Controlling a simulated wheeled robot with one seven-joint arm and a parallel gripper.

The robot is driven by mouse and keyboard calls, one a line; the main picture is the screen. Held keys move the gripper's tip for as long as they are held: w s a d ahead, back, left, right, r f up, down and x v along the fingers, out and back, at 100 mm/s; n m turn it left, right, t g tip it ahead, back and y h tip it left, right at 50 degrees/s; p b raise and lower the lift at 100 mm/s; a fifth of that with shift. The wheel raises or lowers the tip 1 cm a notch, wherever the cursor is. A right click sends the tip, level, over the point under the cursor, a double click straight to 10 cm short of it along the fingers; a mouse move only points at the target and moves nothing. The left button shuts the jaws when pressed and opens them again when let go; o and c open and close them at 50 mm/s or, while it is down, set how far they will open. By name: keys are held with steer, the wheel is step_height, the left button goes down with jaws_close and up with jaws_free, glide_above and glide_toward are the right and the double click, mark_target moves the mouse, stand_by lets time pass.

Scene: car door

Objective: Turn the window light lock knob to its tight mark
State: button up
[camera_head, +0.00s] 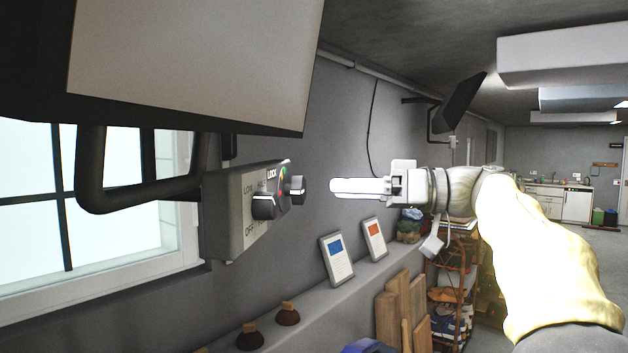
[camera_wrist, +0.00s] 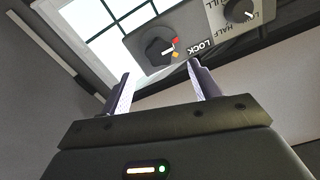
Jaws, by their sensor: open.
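The lock knob (camera_head: 297,189) is dark and sits on the grey control panel (camera_head: 230,237) near the word LOCK. In the wrist view the lock knob (camera_wrist: 157,51) has a white pointer line directed toward a red mark (camera_wrist: 175,41) and a yellow-orange mark (camera_wrist: 175,54). I cannot read which mark is tight. My gripper (camera_head: 333,188) is open and empty, a short gap to the right of the lock knob. In the wrist view its fingers (camera_wrist: 160,75) stand apart, with the knob beyond and between them.
A dark handle bar (camera_head: 95,185) and a large overhead panel (camera_head: 190,60) are close left and above. Two framed cards (camera_head: 337,258) stand on a ledge below.

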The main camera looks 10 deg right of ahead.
mark_target(304, 189)
steer(key=p+x, duration=0.2)
steer(key=x, duration=0.4)
steer(key=c, duration=1)
steer(key=shift+o, duration=0.2)
